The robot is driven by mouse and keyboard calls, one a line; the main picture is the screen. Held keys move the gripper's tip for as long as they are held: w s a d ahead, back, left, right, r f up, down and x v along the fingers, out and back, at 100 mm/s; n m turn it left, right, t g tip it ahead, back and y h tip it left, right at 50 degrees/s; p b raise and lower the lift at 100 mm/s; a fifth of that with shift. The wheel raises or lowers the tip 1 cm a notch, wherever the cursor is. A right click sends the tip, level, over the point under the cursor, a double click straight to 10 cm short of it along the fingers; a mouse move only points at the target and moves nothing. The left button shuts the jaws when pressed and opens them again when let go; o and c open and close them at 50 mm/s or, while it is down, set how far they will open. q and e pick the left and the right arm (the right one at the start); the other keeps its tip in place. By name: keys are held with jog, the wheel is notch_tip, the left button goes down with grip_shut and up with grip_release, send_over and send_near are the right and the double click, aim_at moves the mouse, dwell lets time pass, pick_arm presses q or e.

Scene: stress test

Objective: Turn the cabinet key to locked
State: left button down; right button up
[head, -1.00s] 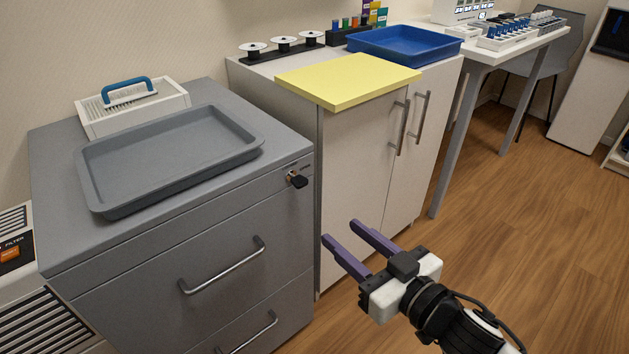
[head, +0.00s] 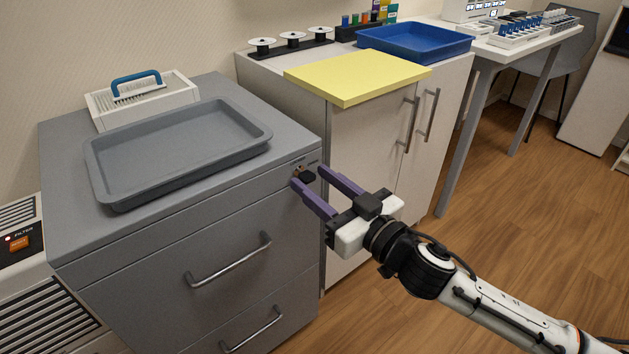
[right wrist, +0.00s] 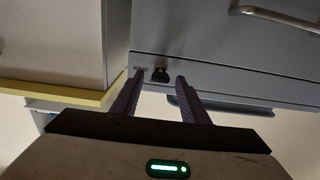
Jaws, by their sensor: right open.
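The grey drawer cabinet (head: 170,235) stands at the left in the head view. Its key (head: 307,177) has a black head and sits in the lock at the upper right corner of the front. My left gripper is not in view.
A grey tray (head: 105,180) and a white rack with a blue handle (head: 136,78) are on the cabinet top. A white cupboard (head: 365,150) with a yellow board (head: 358,76) and a blue tray (head: 415,42) stands right beside it.

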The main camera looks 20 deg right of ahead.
jog(key=shift+w+a, duration=0.15)
jog(key=shift+w, duration=0.25)
jog(key=c, duration=1)
